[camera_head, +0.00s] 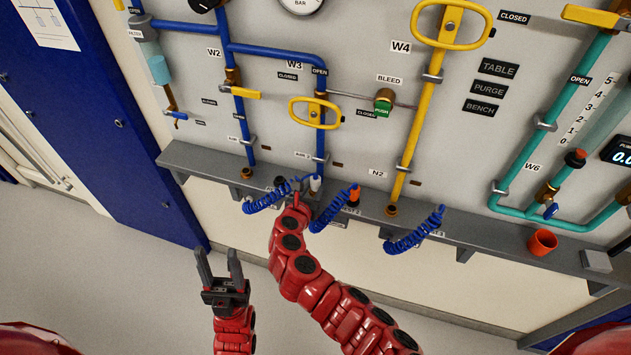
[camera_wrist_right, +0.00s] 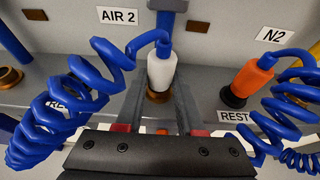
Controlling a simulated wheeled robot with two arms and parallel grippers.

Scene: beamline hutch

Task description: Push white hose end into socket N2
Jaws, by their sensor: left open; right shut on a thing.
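The white hose end (camera_head: 315,183) stands at the shelf's brass socket under the blue W3 pipe, near the AIR 2 label. In the right wrist view the white hose end (camera_wrist_right: 161,70) is upright between the fingers of my right gripper (camera_wrist_right: 160,108), which is shut on it. A brass ring (camera_wrist_right: 157,96) shows just below it; I cannot tell whether the end is seated in it. Socket N2 (camera_head: 391,210) is the brass fitting under the yellow pipe, right of the N2 label (camera_head: 377,172). My left gripper (camera_head: 220,268) is open and empty, below the shelf.
An orange hose end (camera_head: 354,194) stands upright between the white end and socket N2. Coiled blue hoses (camera_head: 415,235) hang along the shelf (camera_head: 460,229). An orange cup (camera_head: 542,242) sits further right. Space in front of the shelf is free around my left gripper.

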